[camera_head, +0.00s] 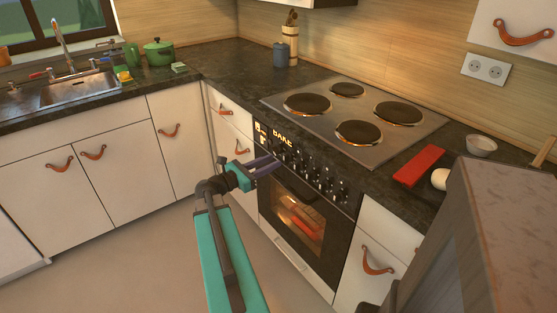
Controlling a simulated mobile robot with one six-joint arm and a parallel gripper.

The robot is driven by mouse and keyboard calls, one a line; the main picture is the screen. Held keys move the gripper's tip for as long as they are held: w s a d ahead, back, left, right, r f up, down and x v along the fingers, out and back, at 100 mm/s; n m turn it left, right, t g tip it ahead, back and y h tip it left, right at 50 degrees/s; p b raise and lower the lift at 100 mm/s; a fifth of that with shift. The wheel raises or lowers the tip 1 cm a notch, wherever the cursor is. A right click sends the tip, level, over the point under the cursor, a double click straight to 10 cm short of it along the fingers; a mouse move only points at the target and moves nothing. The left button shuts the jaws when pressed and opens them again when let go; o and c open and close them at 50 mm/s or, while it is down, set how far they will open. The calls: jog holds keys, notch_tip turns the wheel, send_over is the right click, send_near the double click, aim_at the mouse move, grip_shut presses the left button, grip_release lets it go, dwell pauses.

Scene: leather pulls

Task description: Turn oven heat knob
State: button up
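The oven (318,262) is built into the counter at centre right, with its window lit orange. Its black control panel (350,207) slopes along the top front and carries a row of several small dark knobs (316,177) with light markings. A lit display (283,138) sits at the panel's left end. My gripper (278,160), with dark purple fingers on a teal body, reaches to the left part of the panel. The fingers look apart, with nothing clearly between them. They overlap the panel's left knobs in view; whether they touch a knob I cannot tell.
A hob (352,128) with dark plates lies above the oven. A red object (419,166) and a bowl (481,145) stand right on the counter. A large brown-grey block (515,215) hides the lower right. Floor at left is clear.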

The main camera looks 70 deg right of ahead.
aim_at(284, 156)
jog(key=shift+x, duration=2.25)
